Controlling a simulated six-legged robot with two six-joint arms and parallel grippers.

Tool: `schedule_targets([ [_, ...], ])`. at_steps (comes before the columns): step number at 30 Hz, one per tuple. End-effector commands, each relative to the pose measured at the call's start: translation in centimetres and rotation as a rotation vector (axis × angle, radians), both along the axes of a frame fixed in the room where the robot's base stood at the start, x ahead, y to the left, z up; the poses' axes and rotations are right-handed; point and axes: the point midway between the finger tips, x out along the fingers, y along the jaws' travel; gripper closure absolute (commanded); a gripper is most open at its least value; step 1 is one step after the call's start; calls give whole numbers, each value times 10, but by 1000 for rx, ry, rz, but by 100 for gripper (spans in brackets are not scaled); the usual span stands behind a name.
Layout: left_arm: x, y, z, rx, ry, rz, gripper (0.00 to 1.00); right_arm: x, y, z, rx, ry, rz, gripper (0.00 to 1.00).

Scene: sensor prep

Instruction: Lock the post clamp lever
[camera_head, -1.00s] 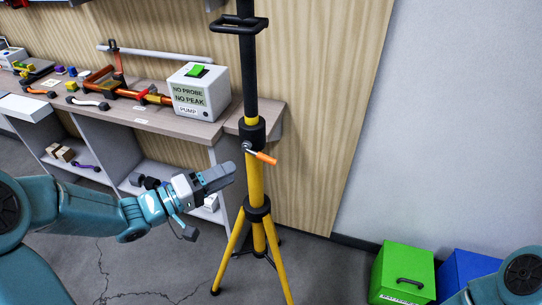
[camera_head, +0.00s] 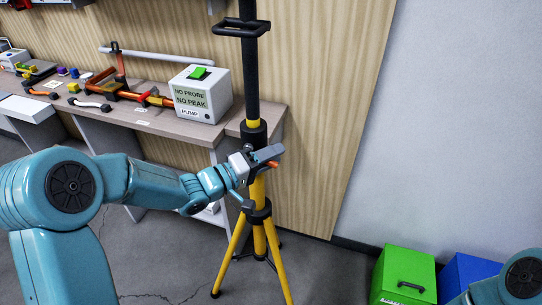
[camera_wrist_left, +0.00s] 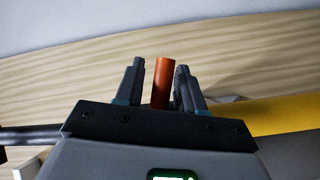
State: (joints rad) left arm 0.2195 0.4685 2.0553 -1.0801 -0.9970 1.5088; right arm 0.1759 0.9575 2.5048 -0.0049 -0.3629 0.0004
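The yellow tripod post (camera_head: 257,190) stands upright, with a black upper tube (camera_head: 249,75) and a black clamp collar (camera_head: 254,132). My left gripper (camera_head: 272,154) is at the post just below the collar and hides most of the clamp lever. Only the orange tip of the lever (camera_head: 273,164) shows under the fingers. In the left wrist view the orange lever (camera_wrist_left: 162,84) stands between the two fingers of my open left gripper (camera_wrist_left: 160,85). A gap shows on its left; the right finger is very near it, and contact there is unclear. My right gripper is out of view.
A shelf bench (camera_head: 150,122) with a pump box (camera_head: 201,93) and several pipe parts stands left of the post. A black handle (camera_head: 240,27) sticks out higher on the post. Green (camera_head: 402,275) and blue (camera_head: 465,273) boxes stand at lower right.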

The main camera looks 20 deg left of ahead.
Motion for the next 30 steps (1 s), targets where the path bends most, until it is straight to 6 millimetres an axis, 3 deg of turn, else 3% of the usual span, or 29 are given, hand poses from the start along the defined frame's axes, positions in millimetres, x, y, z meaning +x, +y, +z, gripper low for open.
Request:
schedule_targets([
  [1, 0, 0, 0, 0, 0, 0, 80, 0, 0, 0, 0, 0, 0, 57],
  [3, 0, 0, 0, 0, 0, 0, 100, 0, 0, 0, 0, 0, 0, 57],
  [8, 0, 0, 0, -7, 1, 0, 100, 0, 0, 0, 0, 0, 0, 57],
  [17, 0, -2, 14, -276, 11, -2, 100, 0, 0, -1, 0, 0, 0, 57],
  [25, 0, -1, 17, -291, 11, -1, 100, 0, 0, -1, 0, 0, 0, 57],
  [26, 0, -1, 17, -291, 11, -1, 71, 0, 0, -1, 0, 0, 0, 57],
  [27, 0, -1, 17, -290, 11, -1, 58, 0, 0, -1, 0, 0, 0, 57],
  [30, 0, -1, 17, -290, 10, -1, 57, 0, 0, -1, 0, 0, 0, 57],
])
